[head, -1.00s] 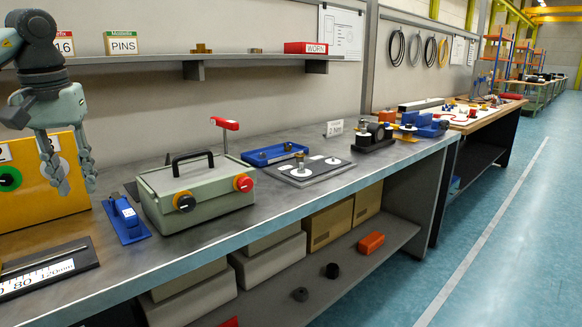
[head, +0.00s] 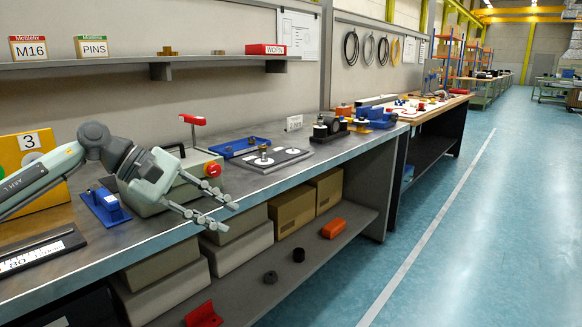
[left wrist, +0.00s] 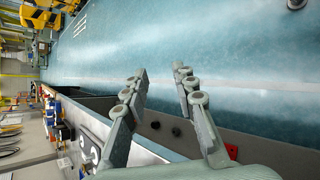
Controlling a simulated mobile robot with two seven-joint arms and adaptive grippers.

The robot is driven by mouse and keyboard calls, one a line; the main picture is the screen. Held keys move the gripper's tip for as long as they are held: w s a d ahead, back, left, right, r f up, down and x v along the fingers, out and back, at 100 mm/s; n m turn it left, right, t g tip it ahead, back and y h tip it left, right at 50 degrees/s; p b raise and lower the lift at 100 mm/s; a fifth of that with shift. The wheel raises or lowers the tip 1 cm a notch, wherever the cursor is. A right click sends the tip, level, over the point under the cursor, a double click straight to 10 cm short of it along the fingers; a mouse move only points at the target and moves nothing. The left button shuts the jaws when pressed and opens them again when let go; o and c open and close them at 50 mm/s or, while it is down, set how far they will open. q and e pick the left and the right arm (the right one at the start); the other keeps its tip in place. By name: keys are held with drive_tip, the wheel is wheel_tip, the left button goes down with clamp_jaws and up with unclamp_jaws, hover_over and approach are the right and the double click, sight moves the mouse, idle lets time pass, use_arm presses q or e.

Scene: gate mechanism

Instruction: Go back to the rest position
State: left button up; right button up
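My left gripper (head: 227,217) reaches in from the left, in front of the grey-green box (head: 145,203) with a red knob and red-topped lever. Its two fingers are apart with nothing between them, and they point right, over the bench's front edge. In the left wrist view the open fingers (left wrist: 160,76) show over blue floor, with the bench's side below them. The arm hides part of the box and its handle. My right gripper is in neither view.
The grey workbench (head: 240,187) carries a blue clamp (head: 104,207), a blue tray (head: 240,147) and a dark plate with white discs (head: 290,156). Boxes and an orange block (head: 335,228) sit on the lower shelf. The blue floor (head: 470,230) at right is clear.

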use_arm(q)
drive_tip(key=w+d+f+n+t+h, duration=0.3)
drive_tip(key=w+d+n+t+h, duration=0.4)
drive_tip(key=n, duration=0.8)
drive_tip(key=a+f+n+t+y, duration=0.2)
drive_tip(key=a+f+n+y, duration=0.25)
drive_tip(key=f+n, duration=0.45)
drive_tip(key=a+f+n+t+y, duration=0.2)
drive_tip(key=a+f+n+y, duration=0.25)
drive_tip(key=f+n, duration=0.4)
drive_tip(key=a+f+n+t+y, duration=0.2)
drive_tip(key=a+f+n+y, duration=0.25)
drive_tip(key=f+n, duration=0.45)
drive_tip(key=s+a+f+n+g+y, duration=0.35)
drive_tip(key=s+f+n, duration=0.35)
drive_tip(key=f, duration=0.3)
drive_tip(key=s+f+n+g, duration=0.3)
drive_tip(key=s+f, duration=0.4)
drive_tip(key=s, duration=0.3)
drive_tip(key=s+a+f+n+g+y, duration=0.1)
drive_tip(key=s+f+n+g, duration=0.2)
drive_tip(key=s+f, duration=0.4)
drive_tip(key=s+a+f+n+g, duration=0.1)
drive_tip(key=s+f+n+g, duration=0.2)
drive_tip(key=s+f, duration=0.4)
drive_tip(key=s+n, duration=0.1)
drive_tip(key=s, duration=0.5)
drive_tip(key=shift+s+a+y, duration=0.25)
drive_tip(key=shift+s+y, duration=0.05)
drive_tip(key=shift+s, duration=0.05)
